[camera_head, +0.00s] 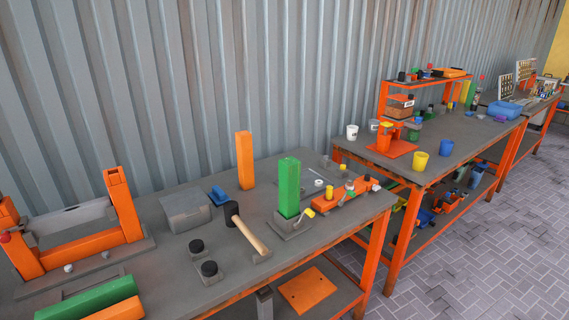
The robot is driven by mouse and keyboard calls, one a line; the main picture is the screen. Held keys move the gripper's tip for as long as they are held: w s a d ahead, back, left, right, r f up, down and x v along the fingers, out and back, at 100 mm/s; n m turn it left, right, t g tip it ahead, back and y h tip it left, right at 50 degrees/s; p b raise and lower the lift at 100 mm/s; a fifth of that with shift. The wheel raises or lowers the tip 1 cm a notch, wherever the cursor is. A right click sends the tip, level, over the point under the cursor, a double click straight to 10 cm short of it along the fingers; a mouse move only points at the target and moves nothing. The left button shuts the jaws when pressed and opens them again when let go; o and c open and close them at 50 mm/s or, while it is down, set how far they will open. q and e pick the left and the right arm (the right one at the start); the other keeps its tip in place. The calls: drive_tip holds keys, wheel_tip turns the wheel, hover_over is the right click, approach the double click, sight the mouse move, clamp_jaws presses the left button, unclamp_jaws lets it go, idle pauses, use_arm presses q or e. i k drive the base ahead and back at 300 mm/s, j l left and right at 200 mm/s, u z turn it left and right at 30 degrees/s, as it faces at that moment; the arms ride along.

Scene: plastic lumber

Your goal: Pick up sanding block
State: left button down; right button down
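Neither of my grippers shows in the head view.
An orange frame (85,242) stands left. A second bench (450,160) stands right; paved floor is clear.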

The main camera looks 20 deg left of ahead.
sight(219, 197)
drive_tip(key=i+j, duration=0.15)
drive_tip(key=i, duration=0.35)
drive_tip(key=u, duration=1.3)
drive_tip(key=i+l, duration=0.05)
